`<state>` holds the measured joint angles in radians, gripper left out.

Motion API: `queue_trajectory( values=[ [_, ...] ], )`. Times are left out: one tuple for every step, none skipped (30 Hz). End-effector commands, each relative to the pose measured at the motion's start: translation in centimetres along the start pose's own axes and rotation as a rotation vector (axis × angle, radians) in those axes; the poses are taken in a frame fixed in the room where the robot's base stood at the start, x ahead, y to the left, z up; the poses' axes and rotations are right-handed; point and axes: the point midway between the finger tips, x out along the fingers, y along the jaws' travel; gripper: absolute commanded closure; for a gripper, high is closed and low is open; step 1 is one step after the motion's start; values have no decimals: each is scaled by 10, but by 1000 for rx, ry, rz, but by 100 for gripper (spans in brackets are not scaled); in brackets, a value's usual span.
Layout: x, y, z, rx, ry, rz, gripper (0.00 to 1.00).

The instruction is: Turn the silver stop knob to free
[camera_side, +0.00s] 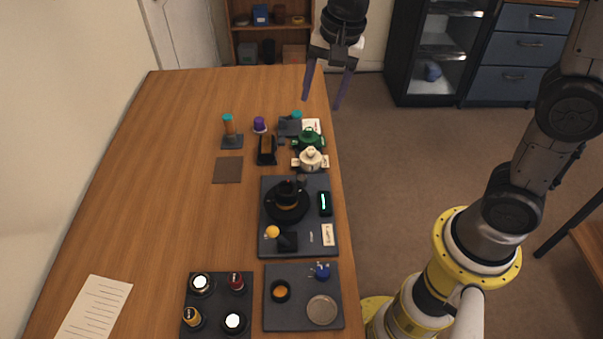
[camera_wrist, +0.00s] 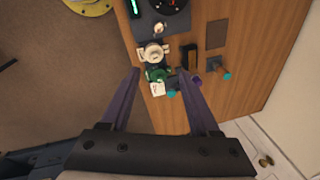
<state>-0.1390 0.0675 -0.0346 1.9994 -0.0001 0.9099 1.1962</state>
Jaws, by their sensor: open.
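My gripper (camera_side: 321,107) is open and empty, raised high at the far end of the table. In the wrist view, its two purple fingers (camera_wrist: 163,72) stand wide apart and touch nothing. A dark plate (camera_side: 270,250) holds a round black device (camera_side: 287,202), which shows partly at the top edge of the wrist view (camera_wrist: 170,4). A small silver piece (camera_side: 311,237) lies between a black block and a white label on this plate. It is too small to tell whether it is the stop knob or how it is turned. My gripper is well away from it.
A cream pot (camera_side: 310,159) and a green pot (camera_side: 309,141) stand between my gripper and the plate. A black box with a green light (camera_side: 325,203) sits beside the device. More dark trays lie at the front. The table's left side is largely clear.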

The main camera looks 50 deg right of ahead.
Motion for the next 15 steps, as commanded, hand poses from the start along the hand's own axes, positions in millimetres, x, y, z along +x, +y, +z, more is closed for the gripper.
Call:
queue_trajectory(
  values=[
    [18,-9,2,4,-17,37,38],
    [27,-13,3,4,-24,54,38],
    [39,-18,5,-2,-34,76,38],
    [47,-20,7,-9,-41,92,38],
    [54,-22,8,-15,-47,107,38],
    [63,-24,10,-22,-54,126,38],
    [70,-24,12,-26,-59,139,38],
    [74,-24,13,-30,-64,150,38],
    [80,-24,16,-35,-69,164,38],
    [84,-23,17,-38,-72,172,38],
    [86,-22,18,-40,-75,179,38],
    [89,-21,19,-43,-77,184,38],
    [91,-21,20,-44,-78,186,38],
    [93,-21,21,-46,-78,187,38],
    [96,-20,21,-47,-79,188,38]
  ],
)
